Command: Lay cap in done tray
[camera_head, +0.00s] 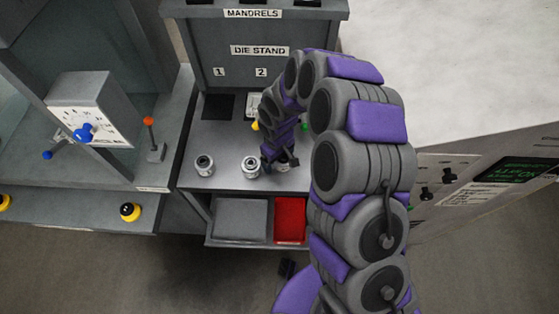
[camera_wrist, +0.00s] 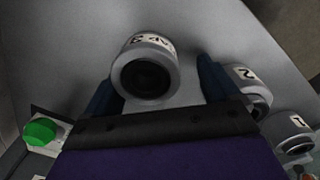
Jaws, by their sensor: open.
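A grey cylindrical cap marked 3 (camera_wrist: 146,72) sits between the two dark fingers of my gripper (camera_wrist: 160,74) in the wrist view. The fingers are open, one on each side of it, and I cannot tell if they touch it. In the head view my gripper (camera_head: 280,161) is low over the right end of the grey bench, mostly hiding that cap. A grey tray (camera_head: 240,218) and a red tray (camera_head: 290,219) sit side by side on the shelf below. No label shows which is the done tray.
Two similar metal pieces stand left of my gripper, the left one (camera_head: 204,166) and the middle one (camera_head: 251,167). The die stand (camera_head: 261,51) rises behind. A gauge box (camera_head: 88,108) and levers stand at left, a control panel (camera_head: 450,180) at right.

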